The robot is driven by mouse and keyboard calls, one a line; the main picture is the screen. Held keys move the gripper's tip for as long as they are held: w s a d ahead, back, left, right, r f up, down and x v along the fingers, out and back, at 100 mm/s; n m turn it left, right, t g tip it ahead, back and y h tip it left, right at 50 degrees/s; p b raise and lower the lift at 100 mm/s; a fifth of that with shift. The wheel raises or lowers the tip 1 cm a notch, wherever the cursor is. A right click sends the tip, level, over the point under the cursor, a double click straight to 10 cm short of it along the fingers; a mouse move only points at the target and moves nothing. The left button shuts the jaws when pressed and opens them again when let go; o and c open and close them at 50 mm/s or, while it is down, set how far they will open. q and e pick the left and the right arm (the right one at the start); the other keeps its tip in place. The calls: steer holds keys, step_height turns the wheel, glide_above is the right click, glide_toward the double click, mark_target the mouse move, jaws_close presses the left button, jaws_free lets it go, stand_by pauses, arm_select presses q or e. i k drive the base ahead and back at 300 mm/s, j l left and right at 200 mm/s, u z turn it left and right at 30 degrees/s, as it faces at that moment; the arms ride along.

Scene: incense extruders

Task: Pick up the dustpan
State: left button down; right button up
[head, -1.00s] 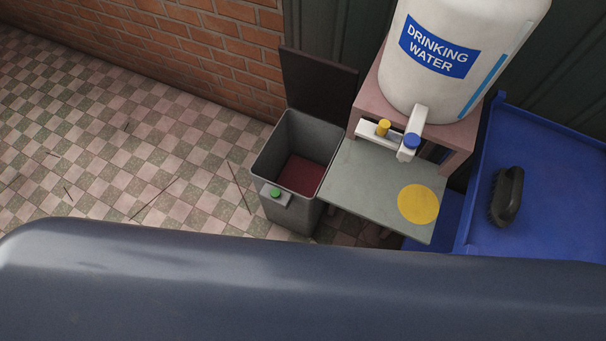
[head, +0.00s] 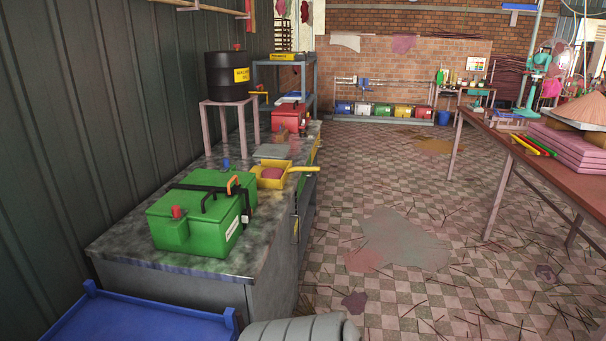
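No object that I can clearly identify as the dustpan shows in the head view. A yellow pan (head: 256,180) with a handle pointing right sits on the counter behind the green box, with something pink in it. I cannot tell whether it is the dustpan. Neither of my grippers is in view.
A grey counter (head: 190,260) runs along the left wall, bearing a green box (head: 205,215) and a red box (head: 290,117). A blue tray (head: 130,325) is at the lower left. A brown table (head: 540,150) stands right. Thin sticks litter the tiled floor (head: 400,180) between.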

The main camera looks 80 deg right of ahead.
mark_target(271, 173)
steer(key=l+z, duration=0.3)
steer(key=l, duration=0.15)
steer(key=l+z, duration=0.35)
steer(key=l, duration=0.15)
steer(key=i+l+z, duration=0.15)
steer(key=l+z, duration=0.15)
steer(key=i+l+z, duration=0.15)
steer(key=l+z, duration=0.15)
steer(key=l, duration=0.25)
